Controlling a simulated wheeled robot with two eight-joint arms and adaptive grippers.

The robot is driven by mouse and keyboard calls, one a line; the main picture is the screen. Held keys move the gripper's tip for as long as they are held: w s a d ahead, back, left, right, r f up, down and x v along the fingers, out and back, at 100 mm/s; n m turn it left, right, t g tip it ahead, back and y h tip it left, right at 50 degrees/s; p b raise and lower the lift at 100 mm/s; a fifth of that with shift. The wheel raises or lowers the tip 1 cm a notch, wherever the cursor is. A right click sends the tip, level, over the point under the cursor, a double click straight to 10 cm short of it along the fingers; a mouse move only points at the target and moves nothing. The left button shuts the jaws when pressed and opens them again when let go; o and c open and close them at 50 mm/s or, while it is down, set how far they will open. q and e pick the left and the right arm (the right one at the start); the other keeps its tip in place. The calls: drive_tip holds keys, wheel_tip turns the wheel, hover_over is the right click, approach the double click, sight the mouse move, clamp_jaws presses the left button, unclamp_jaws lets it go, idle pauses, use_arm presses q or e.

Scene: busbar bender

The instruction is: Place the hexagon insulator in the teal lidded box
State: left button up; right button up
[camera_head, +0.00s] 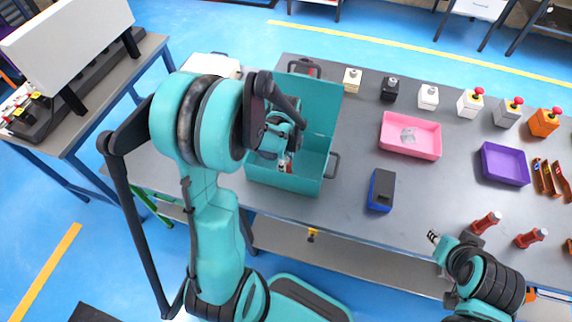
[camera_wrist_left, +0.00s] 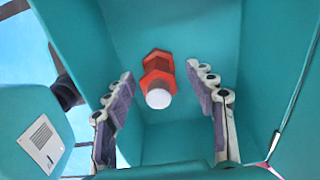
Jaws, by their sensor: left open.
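The teal lidded box (camera_head: 283,181) stands on the table with its lid (camera_head: 318,101) open at the back. My left gripper (camera_head: 286,160) reaches down into the box. In the left wrist view its two fingers (camera_wrist_left: 162,78) are spread apart. The red hexagon insulator (camera_wrist_left: 158,64), with a white end, lies inside the box between and beyond the fingertips, apart from both fingers. Whether it rests flat on the box floor is hard to tell. My right gripper (camera_head: 434,238) is at the lower right over the table's front edge, too small to read.
A pink tray (camera_head: 425,150) with a clear item, a purple tray (camera_head: 504,165) and a blue-black block (camera_head: 381,190) lie to the right. Two red insulators (camera_head: 486,222) (camera_head: 531,238) stand near the front right. Several button boxes line the back. The table between box and block is clear.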

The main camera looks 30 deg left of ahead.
use_arm(q)
wheel_tip(320, 180, up, 9)
drive_tip(key=shift+s+f+p, duration=0.1)
drive_tip(key=shift+p, duration=1.05)
drive_tip(key=shift+d+r, duration=0.2)
drive_tip(key=shift+r, duration=0.5)
drive_tip(key=s+d+r+n+t, duration=0.7)
drive_tip(key=s+d+r+n, duration=0.1)
drive_tip(key=n, duration=0.7)
drive_tip(key=shift+s+d+r, duration=0.35)
drive_tip(key=shift+s+d, duration=0.15)
drive_tip(key=shift+d, duration=0.4)
wheel_tip(320, 180, down, 7)
drive_tip(key=b, duration=0.6)
drive_tip(key=shift+b, duration=0.35)
